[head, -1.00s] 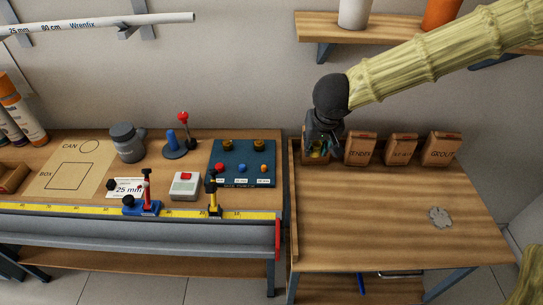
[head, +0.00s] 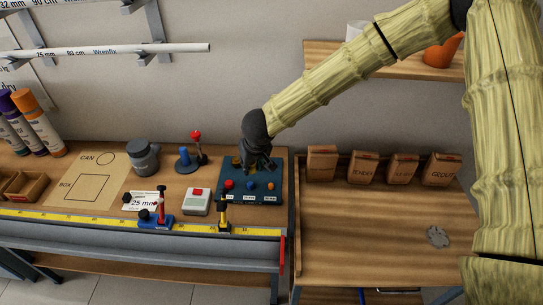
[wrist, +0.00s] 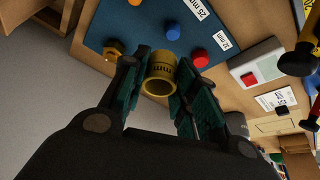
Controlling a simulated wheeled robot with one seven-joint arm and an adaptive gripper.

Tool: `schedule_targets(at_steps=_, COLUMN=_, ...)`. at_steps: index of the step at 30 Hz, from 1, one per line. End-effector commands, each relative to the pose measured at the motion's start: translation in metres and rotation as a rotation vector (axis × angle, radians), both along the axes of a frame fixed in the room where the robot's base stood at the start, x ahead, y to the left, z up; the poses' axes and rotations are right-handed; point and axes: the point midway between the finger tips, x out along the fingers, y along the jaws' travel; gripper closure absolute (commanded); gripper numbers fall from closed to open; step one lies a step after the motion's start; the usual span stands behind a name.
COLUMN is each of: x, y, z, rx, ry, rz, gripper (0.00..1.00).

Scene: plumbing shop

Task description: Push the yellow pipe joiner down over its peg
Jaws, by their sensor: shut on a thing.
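My gripper (head: 255,168) is over the back part of the dark blue board (head: 274,197) in the head view. In the wrist view my gripper (wrist: 160,90) is shut on the yellow pipe joiner (wrist: 160,84), a short open ring with dark "mm" lettering, between its green-padded fingers. The joiner's far end faces the board; I cannot tell whether it is around a peg or apart from it. A brass-yellow fitting (wrist: 115,50) sits on the board left of the joiner. Red (wrist: 200,58), blue (wrist: 172,31) and orange (wrist: 133,2) knobs stand along the board by size labels.
A grey box with a red button (head: 197,202) and a yellow clamp (head: 223,214) stand close to the board. A blue-and-red clamp (head: 157,216) is farther left. Several brown boxes (head: 363,168) line the back of the right table (head: 365,222), whose middle is mostly clear.

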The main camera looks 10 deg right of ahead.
Motion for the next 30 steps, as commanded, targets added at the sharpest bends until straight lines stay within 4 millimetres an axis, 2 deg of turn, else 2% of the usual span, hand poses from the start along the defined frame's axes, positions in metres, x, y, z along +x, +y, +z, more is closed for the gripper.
schedule_targets(at_steps=5, x=0.000, y=0.010, z=-0.005, rx=0.003, ry=0.002, rz=0.018, gripper=0.83)
schedule_targets(at_steps=30, x=0.001, y=0.009, z=-0.051, rx=0.003, ry=0.001, rz=0.015, gripper=0.83)
